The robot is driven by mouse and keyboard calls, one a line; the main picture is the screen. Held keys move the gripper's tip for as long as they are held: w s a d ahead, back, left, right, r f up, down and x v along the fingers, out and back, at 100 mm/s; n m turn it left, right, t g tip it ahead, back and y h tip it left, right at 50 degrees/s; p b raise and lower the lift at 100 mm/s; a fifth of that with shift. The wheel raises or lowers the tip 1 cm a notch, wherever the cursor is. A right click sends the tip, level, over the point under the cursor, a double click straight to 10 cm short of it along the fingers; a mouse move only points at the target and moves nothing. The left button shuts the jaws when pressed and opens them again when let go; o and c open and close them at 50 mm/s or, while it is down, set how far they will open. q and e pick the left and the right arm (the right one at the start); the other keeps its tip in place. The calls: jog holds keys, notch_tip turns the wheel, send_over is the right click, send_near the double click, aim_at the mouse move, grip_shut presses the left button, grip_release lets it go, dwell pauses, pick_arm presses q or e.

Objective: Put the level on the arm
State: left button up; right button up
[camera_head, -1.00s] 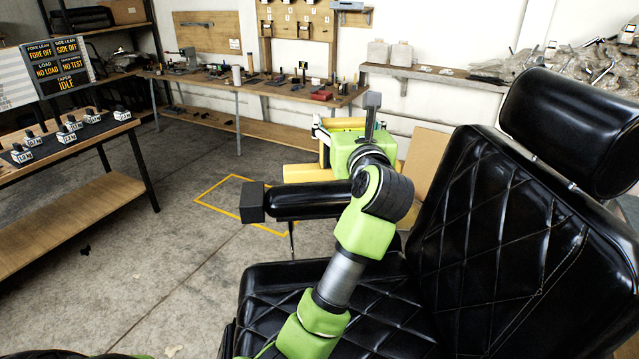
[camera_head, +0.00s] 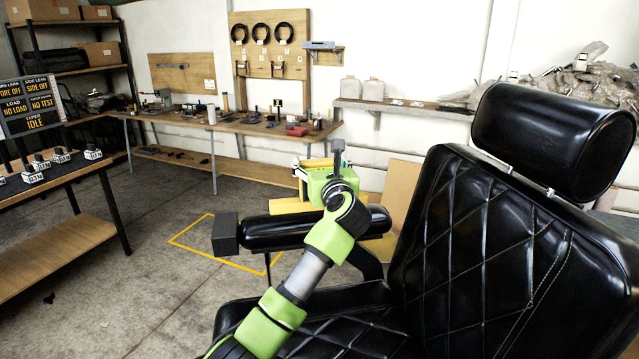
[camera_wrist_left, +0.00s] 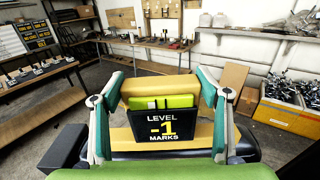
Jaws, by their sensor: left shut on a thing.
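The level (camera_wrist_left: 118,138) is yellow with a green insert and a black display reading "LEVEL -1 MARKS". In the left wrist view it sits between the two fingers of my left gripper (camera_wrist_left: 158,110), which is shut on it. The chair's arm is a black padded armrest (camera_head: 290,232) with a dark block (camera_head: 225,236) at its front end. In the head view, my left gripper is at the armrest, and yellow parts of the level (camera_head: 287,207) show just beyond the pad. My wrist hides much of it, and I cannot tell whether it touches the pad. My right gripper is out of view.
The black chair back (camera_head: 500,250) and headrest (camera_head: 555,138) stand close on the right. A workbench (camera_head: 230,125) with tools lies behind. A table (camera_head: 60,240) with labelled blocks and a status board (camera_head: 30,105) stand left. Floor between is mostly clear.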

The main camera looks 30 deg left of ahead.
pick_arm(q)
jog(key=f+b, duration=0.2)
jog(key=f, duration=0.1)
jog(key=shift+w+a+f+b, duration=0.15)
jog(key=shift+a+f+b, duration=0.1)
jog(key=shift+b, duration=0.15)
jog(key=shift+w, duration=0.1)
jog(key=shift+d, duration=0.1)
jog(key=shift+f, duration=0.15)
jog(key=o, duration=1.7)
jog(key=shift+o, duration=0.2)
